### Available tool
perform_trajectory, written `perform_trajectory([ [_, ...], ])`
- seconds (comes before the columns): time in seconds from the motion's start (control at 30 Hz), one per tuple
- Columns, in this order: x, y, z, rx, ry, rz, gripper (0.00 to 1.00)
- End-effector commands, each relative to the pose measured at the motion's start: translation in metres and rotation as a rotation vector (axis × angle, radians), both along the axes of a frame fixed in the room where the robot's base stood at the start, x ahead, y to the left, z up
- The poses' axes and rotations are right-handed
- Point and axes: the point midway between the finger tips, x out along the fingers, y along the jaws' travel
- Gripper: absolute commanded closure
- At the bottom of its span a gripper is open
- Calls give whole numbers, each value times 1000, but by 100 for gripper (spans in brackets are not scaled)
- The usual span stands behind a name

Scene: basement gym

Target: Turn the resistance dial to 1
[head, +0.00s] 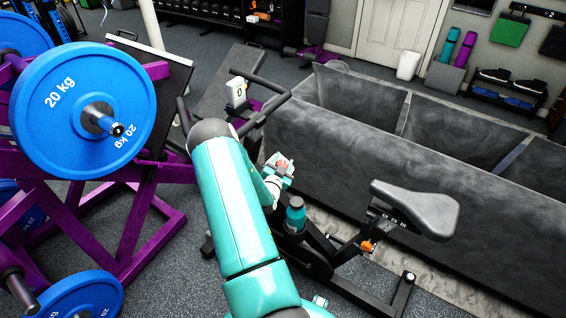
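A small white console (236,92) sits by the handlebars and seems to show a 0. My teal arm reaches over the bike frame. My gripper (279,166) is small and partly hidden at its end, below the handlebars. A small red part (283,163) shows at the gripper; I cannot tell whether it is the resistance dial or whether the fingers touch it. No dial numbers are readable.
A teal bottle (295,216) is on the bike frame just below my gripper. A long dark grey open-topped box (370,150) runs close behind the bike. A purple rack with blue 20 kg plates (85,110) stands at left. Some floor (170,270) is clear at front.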

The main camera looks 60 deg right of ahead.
Motion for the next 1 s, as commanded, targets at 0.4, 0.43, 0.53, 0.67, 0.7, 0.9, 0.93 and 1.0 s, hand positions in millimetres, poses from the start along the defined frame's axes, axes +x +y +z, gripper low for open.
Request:
perform_trajectory([
  [0.4, 2, 0, 1, -59, 9, 117, 81],
  [0.43, 2, 0, 1, -60, 9, 117, 81],
  [0.53, 2, 0, 1, -59, 9, 117, 81],
  [0.67, 2, 0, 1, -59, 9, 116, 50],
  [0.7, 2, 0, 1, -59, 9, 116, 42],
  [0.9, 2, 1, 1, -58, 9, 116, 36],
  [0.93, 2, 1, 1, -58, 9, 116, 36],
  [1.0, 2, 1, 1, -58, 9, 116, 36],
])
